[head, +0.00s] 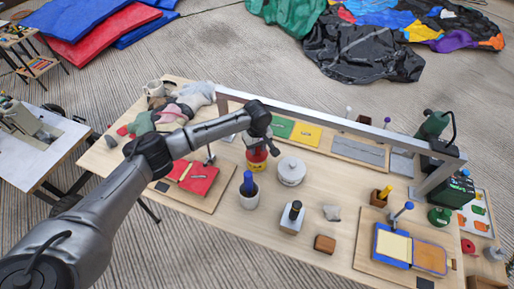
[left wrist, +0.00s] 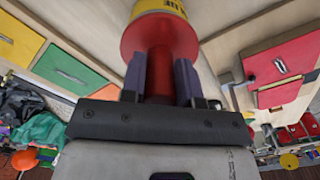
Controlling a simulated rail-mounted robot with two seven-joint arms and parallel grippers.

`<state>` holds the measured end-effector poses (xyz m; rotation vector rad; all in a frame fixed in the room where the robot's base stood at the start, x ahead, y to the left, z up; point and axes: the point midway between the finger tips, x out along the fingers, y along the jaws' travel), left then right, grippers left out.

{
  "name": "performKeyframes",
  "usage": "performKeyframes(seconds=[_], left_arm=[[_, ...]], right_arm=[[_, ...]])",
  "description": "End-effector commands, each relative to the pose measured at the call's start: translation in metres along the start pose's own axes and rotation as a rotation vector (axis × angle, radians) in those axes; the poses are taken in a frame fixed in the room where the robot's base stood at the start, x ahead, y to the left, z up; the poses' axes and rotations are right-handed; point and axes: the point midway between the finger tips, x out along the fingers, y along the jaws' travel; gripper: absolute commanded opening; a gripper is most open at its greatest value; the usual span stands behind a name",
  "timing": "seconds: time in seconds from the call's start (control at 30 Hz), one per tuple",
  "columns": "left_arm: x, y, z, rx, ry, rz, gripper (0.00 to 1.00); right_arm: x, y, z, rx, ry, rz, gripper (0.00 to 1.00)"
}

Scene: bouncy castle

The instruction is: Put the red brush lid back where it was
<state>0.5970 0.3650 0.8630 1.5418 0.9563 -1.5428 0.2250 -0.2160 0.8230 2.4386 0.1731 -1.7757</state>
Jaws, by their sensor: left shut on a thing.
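The red brush lid (left wrist: 160,40) has a narrow red stem and a wide red disc. My left gripper (left wrist: 160,82) is shut on the stem, one finger on each side. A yellow can (left wrist: 158,6) with dark lettering is directly beyond the disc; the two look in contact, but I cannot tell whether the lid is fully seated. In the head view my left gripper (head: 257,143) points down over the red and yellow can (head: 257,160), which appears upright on the table. The gripper partly hides the lid there. My right gripper is not in view.
A white round tin (head: 291,171) stands just right of the can, and a pot with a blue-handled tool (head: 248,190) stands in front. Red patches on a board (head: 194,178) lie to the left. A metal frame bar (head: 340,122) spans the table behind.

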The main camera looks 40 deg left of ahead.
Motion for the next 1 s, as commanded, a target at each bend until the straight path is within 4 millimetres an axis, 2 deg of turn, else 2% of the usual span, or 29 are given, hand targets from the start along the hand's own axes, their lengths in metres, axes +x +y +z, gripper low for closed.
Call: performKeyframes(seconds=[0.37, 0.4, 0.63, 0.9, 1.0], left_arm=[[0.002, 0.000, 0.000, 0.000, 0.000, 0.000, 0.07], [0.002, 0.000, 0.000, 0.000, 0.001, 0.000, 0.33], [0.002, 0.000, 0.000, 0.000, 0.001, 0.000, 0.54], [0.001, 0.000, 0.000, 0.000, 0.001, 0.001, 0.54], [-0.008, 0.001, 0.000, -0.001, 0.000, 0.002, 0.54]], right_arm=[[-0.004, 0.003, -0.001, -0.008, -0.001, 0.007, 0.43], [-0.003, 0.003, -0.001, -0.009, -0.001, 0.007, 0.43], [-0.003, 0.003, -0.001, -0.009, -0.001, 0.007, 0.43], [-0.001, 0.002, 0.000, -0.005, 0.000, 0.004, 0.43], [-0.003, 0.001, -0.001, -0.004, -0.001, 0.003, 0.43]])
